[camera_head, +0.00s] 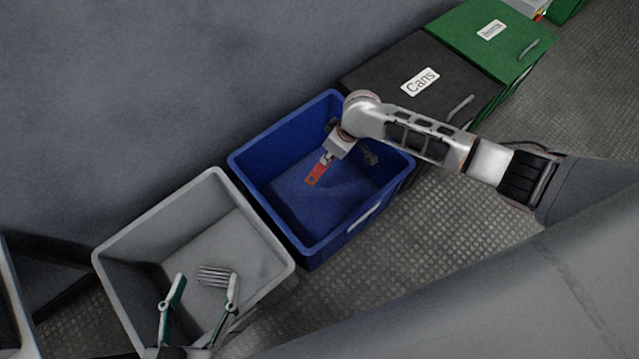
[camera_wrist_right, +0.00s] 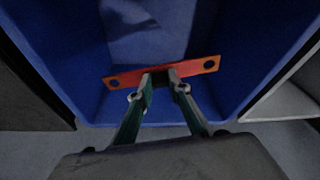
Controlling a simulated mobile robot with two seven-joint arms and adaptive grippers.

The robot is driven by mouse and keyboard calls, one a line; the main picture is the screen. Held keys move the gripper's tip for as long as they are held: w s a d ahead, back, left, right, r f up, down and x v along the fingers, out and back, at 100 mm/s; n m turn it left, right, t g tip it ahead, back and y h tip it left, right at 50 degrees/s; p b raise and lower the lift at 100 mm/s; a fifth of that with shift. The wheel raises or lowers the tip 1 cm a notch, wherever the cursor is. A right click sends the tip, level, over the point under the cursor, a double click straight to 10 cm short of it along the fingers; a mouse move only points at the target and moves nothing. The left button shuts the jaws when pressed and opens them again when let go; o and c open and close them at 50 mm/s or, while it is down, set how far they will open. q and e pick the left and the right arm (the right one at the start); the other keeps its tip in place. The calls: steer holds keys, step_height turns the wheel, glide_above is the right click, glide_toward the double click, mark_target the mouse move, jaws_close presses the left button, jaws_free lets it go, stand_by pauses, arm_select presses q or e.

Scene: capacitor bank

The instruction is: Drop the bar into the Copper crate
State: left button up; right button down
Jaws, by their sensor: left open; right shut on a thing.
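The orange-red bar (camera_head: 318,171) has a hole near each end, as the right wrist view shows (camera_wrist_right: 205,66). My right gripper (camera_wrist_right: 161,80) is shut on its middle and holds it over the open blue crate (camera_head: 262,205). In the head view my right wrist and arm partly hide this gripper (camera_head: 328,156) and the crate's far right part. The blue crate has a pale label on its front that I cannot read, so I cannot tell whether it is the Copper crate. My left gripper (camera_head: 205,281) is open and empty over the grey crate (camera_head: 125,250).
A grey finned part (camera_head: 213,274) shows in the grey crate, between my left fingers. A closed black bin labelled Cans (camera_head: 400,65) and a green bin (camera_head: 480,45) stand beyond the blue crate. A wall runs behind; patterned floor (camera_head: 420,240) lies in front.

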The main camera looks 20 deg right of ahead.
steer(key=shift+w+r, duration=0.1)
steer(key=shift+r, duration=0.05)
steer(key=c, duration=1.8)
jaws_free()
steer(key=v, duration=1.2)
